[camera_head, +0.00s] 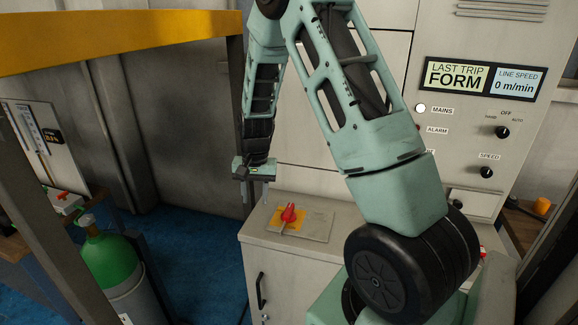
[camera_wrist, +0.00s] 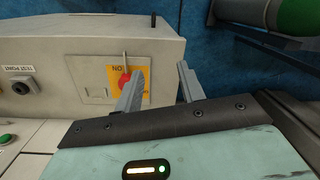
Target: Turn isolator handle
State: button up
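The isolator handle (camera_head: 289,213) is a red knob on a yellow plate (camera_head: 291,222), set on a grey panel on top of the low cabinet (camera_head: 335,238). A thin pale bar sticks out from it towards the cabinet's front edge. The knob also shows in the wrist view (camera_wrist: 124,80), partly behind my left finger. My gripper (camera_head: 256,192) is open and empty, fingers pointing down, left of the knob and apparently above the cabinet's left end. In the wrist view the fingers (camera_wrist: 160,78) are spread, with the knob outside them to the left.
A tall control panel (camera_head: 470,130) with dials and a display stands behind and to the right. A green gas cylinder (camera_head: 108,262) stands at lower left. A yellow beam (camera_head: 120,35) crosses the upper left. The blue floor (camera_head: 195,255) left of the cabinet is clear.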

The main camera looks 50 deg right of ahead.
aim_at(288, 209)
jog(key=d+m, duration=0.1)
jog(key=d, duration=0.2)
jog(key=s+d+f+m+p, duration=0.1)
jog(key=d, duration=0.3)
jog(key=s+d+m, duration=0.1)
jog(key=d, duration=0.3)
jog(key=shift+s+d+f+h+p, duration=0.15)
jog(key=shift+d+f+h+p, duration=0.15)
jog(key=shift+h, duration=0.1)
jog(key=shift+d+f+m, duration=0.1)
jog(key=shift+f+m, duration=0.15)
jog(key=shift+m, duration=0.05)
notch_tip(288, 209, down, 7)
jog(key=b, duration=0.5)
jog(key=shift+f+b, duration=0.15)
jog(key=shift+b, duration=0.2)
jog(key=shift+f, duration=0.1)
jog(key=shift+c, duration=0.3)
jog(key=c, duration=0.7)
